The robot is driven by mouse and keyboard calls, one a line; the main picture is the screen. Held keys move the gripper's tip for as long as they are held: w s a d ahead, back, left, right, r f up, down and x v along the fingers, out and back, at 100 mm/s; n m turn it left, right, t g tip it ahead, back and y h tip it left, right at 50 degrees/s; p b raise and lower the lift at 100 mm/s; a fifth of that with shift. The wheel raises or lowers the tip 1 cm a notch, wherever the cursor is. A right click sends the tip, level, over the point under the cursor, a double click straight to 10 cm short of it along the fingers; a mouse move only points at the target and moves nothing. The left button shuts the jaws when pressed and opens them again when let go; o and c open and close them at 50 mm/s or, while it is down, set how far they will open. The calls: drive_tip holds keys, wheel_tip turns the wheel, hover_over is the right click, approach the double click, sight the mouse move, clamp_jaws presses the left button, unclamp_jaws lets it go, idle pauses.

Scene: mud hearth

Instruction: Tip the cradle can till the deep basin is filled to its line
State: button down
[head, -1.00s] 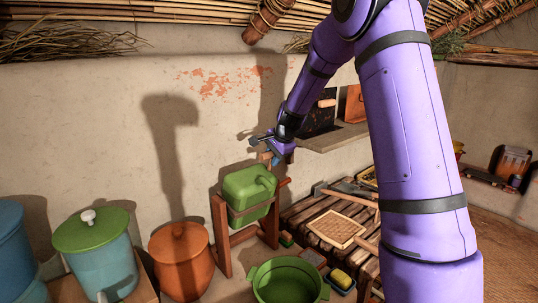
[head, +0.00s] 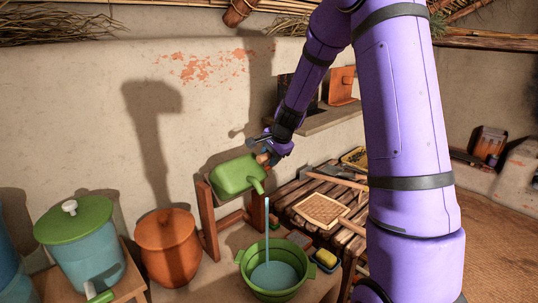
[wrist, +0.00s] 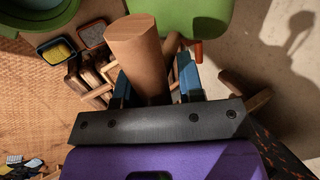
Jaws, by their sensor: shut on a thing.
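The green cradle can (head: 238,174) hangs in a reddish wooden stand (head: 209,221), tilted with its spout low and to the right. A thin blue stream of water (head: 267,228) falls from the spout into the green deep basin (head: 259,290) below. Bluish water (head: 276,274) covers the basin's floor; I cannot make out the line. My gripper (head: 266,152) is at the can's upper right end, shut on its wooden handle (head: 262,159). In the wrist view the handle (wrist: 137,50) stands between the blue fingers, with the can (wrist: 190,14) just beyond.
A yellow sponge (head: 326,257) in a tray lies beside the basin. An orange lidded pot (head: 168,247) and a green-lidded blue container (head: 82,245) stand left.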

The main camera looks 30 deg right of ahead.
drive_tip(key=shift+s+f, duration=0.15)
drive_tip(key=shift+f, duration=0.1)
drive_tip(key=c, duration=0.9)
unclamp_jaws()
drive_tip(key=shift+r, duration=0.1)
drive_tip(key=shift+r, duration=0.55)
drive_tip(key=v, duration=0.9)
drive_tip(key=shift+s+r, duration=0.2)
drive_tip(key=shift+r, duration=0.05)
